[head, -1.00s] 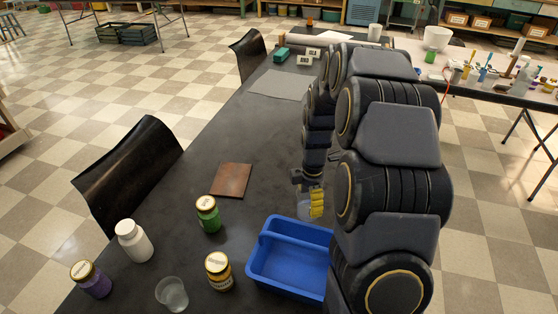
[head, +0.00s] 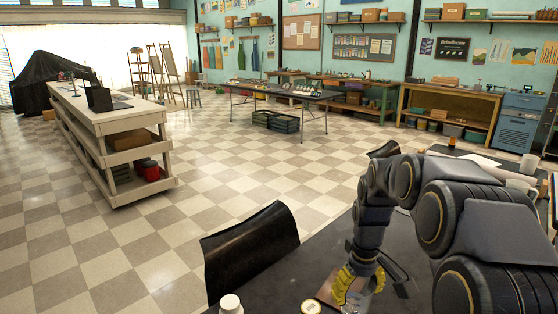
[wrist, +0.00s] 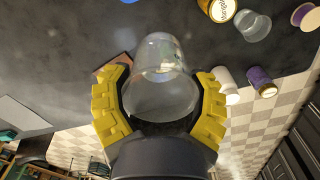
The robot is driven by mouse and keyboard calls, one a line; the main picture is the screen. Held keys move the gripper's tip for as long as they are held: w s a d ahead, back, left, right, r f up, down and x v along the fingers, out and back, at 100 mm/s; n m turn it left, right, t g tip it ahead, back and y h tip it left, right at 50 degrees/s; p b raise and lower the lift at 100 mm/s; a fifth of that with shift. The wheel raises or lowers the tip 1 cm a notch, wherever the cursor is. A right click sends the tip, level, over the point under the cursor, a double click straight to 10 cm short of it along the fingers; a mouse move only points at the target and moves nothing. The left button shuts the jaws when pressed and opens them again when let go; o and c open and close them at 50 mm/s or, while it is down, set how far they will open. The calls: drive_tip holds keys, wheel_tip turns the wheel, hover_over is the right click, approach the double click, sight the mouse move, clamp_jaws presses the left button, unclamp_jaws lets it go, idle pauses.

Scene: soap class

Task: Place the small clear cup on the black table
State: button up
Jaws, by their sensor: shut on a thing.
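My gripper (wrist: 164,84) is shut on a clear cup (wrist: 160,58), with its yellow fingers on both sides of it in the wrist view. In the head view my gripper (head: 357,288) is low, over the near black table (head: 305,268), and the cup is hard to make out between the fingers. A second clear cup (wrist: 253,26) stands on this table in the wrist view, apart from my gripper. Another dark-topped table (head: 275,92) stands farther off in the middle of the room, with small items on it.
A white bottle (wrist: 228,80), a purple jar (wrist: 262,82) and a yellow-labelled jar (wrist: 218,9) are on the near table. A black chair (head: 250,250) is at its left edge. A white shelf bench (head: 115,120) stands at left. Checkered floor (head: 215,150) between is clear.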

drive_tip(key=a+r+m, duration=0.3)
drive_tip(key=a, duration=0.1)
drive_tip(key=s+f, duration=1.2)
drive_tip(key=s, duration=0.1)
drive_tip(key=shift+m, duration=0.3)
drive_tip(key=w+f, duration=0.3)
drive_tip(key=w, duration=0.1)
drive_tip(key=w+f, duration=0.3)
drive_tip(key=w, duration=0.1)
drive_tip(key=w+f, duration=0.3)
drive_tip(key=w, duration=0.2)
drive_tip(key=shift+d+f, duration=0.1)
drive_tip(key=shift+f, duration=0.15)
drive_tip(key=shift+w+f, duration=0.2)
drive_tip(key=shift+f, duration=0.15)
drive_tip(key=shift+w+f, duration=0.1)
drive_tip(key=shift+f, duration=1.5)
